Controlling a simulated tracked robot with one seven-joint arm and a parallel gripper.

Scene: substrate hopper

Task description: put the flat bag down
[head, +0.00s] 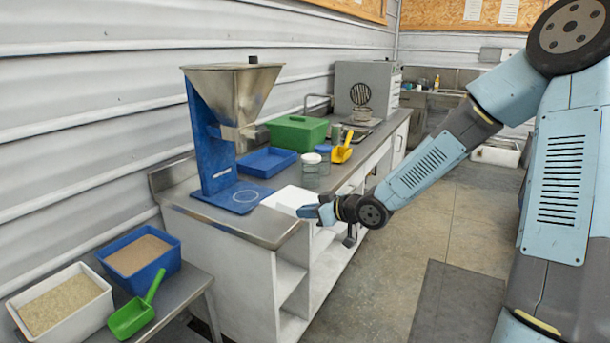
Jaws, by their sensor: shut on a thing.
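The flat bag (289,198) is a white, thin sheet-like thing over the steel counter, just right of the hopper's blue base. My gripper (308,211) reaches in from the right and is shut on the bag's near right edge. The bag looks roughly level. I cannot tell whether it touches the counter or hangs a little above it. The fingertips are small here and partly hide the bag's edge.
The steel hopper (232,90) stands on a blue frame at the counter's left end. Behind the bag are a blue tray (266,162), a glass jar (311,172), a yellow scoop (342,153) and a green tub (297,133). Bare counter (265,226) lies in front.

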